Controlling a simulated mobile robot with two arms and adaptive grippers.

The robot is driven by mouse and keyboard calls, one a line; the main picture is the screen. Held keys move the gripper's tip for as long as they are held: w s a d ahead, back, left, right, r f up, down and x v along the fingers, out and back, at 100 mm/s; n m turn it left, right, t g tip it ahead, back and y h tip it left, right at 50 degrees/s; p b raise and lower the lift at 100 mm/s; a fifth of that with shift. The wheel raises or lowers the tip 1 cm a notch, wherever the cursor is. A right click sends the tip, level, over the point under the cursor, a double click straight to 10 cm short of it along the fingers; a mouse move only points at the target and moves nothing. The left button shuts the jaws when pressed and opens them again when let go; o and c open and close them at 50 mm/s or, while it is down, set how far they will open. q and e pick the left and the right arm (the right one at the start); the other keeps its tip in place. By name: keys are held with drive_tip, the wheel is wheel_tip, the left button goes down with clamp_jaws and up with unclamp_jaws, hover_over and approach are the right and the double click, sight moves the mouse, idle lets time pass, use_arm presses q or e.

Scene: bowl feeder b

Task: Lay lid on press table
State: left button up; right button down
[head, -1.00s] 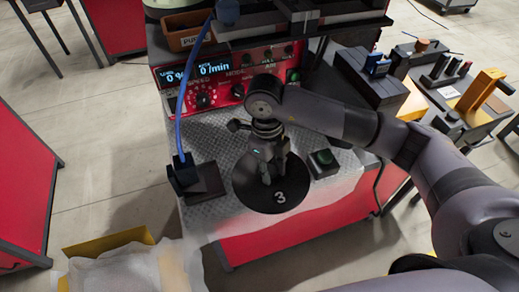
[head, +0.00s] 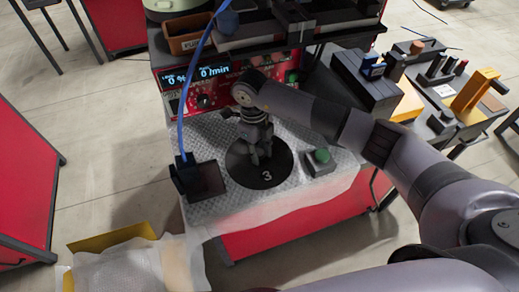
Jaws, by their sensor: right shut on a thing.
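The lid (head: 278,174) is a flat black disc marked with a white 3, in the middle of the head view. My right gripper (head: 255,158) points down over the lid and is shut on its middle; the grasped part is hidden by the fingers. The lid is level over the press table (head: 222,213), a silver tread-plate top with red sides. I cannot tell whether the lid touches the plate or hangs just above it. My left gripper is not in view.
A black block (head: 197,180) with a blue cable stands left of the lid; a green button box (head: 320,161) stands right. The red control panel (head: 222,85) rises behind. A translucent sheet (head: 300,207) hangs over the front edge. A tool bench (head: 440,95) is at right.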

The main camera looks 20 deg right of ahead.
sight(257, 150)
drive_tip(key=c, duration=1.3)
unclamp_jaws()
drive_tip(key=shift+f, duration=0.1)
drive_tip(key=shift+r, duration=0.3)
drive_tip(key=r, duration=0.2)
drive_tip(key=r+b, duration=0.1)
drive_tip(key=r, duration=0.4)
drive_tip(key=shift+w+a+b, duration=0.25)
drive_tip(key=shift+w+b, duration=0.05)
drive_tip(key=shift+w, duration=0.05)
